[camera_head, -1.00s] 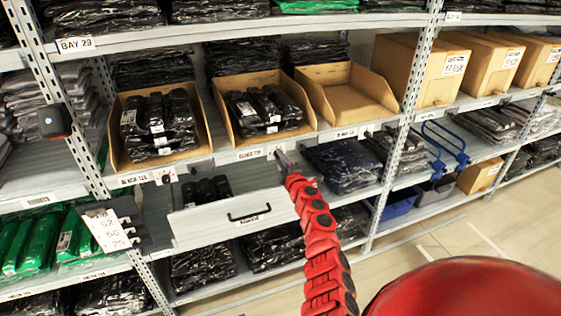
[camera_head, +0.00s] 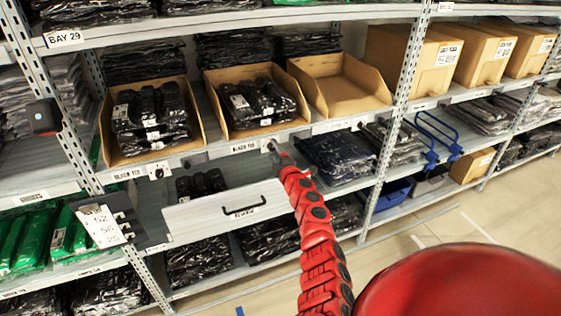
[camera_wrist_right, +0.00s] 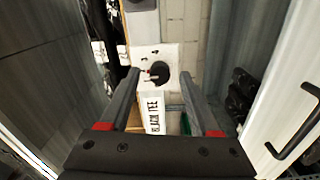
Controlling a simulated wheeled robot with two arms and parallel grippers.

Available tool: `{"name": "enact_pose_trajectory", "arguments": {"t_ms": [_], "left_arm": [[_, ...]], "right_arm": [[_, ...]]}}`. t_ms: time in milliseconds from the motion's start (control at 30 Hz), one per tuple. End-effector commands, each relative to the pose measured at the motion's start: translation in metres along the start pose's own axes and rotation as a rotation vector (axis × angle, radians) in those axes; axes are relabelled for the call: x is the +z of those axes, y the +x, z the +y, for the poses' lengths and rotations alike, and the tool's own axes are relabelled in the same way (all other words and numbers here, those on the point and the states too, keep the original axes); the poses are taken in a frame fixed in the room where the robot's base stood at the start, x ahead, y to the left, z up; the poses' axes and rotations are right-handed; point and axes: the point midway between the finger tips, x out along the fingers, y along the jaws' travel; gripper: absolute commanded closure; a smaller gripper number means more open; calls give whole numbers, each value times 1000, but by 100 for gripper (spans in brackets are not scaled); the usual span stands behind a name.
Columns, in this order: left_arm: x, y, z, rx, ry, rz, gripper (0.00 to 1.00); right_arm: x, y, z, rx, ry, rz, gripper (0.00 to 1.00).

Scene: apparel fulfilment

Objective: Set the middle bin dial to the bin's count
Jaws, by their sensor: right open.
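The middle bin (camera_head: 222,112) is an open cardboard bin holding several black bagged garments. Its dial (camera_head: 268,145) sits on the shelf edge below, right of a "BLACK TEE" label (camera_head: 244,148). In the right wrist view the dial is a round black knob (camera_wrist_right: 160,74) with a small red mark on a white plate. My right gripper (camera_head: 277,154) is at the dial in the head view. In the wrist view its open fingers (camera_wrist_right: 160,80) stand on both sides of the knob; contact cannot be told. The dial's setting is too small to read. My left gripper is out of view.
A similar bin (camera_head: 107,125) with its own dial (camera_head: 157,170) stands left, and an empty bin (camera_head: 341,98) right. Below, a white drawer front with a black handle (camera_head: 244,211) sticks out near my right arm. A numbered card (camera_head: 101,226) hangs at the left.

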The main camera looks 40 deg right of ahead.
Motion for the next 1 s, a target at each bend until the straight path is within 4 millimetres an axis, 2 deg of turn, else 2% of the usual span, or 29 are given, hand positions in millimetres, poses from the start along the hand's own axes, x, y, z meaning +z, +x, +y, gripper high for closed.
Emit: {"name": "enact_pose_trajectory", "arguments": {"t_ms": [267, 467, 1000], "left_arm": [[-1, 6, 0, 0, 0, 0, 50], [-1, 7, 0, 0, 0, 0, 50], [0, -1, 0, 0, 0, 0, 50]], "right_arm": [[1, -23, 0, -2, -6, 0, 37], [2, -48, 0, -2, -6, -1, 37], [1, -132, -2, -2, -1, 1, 37]]}}
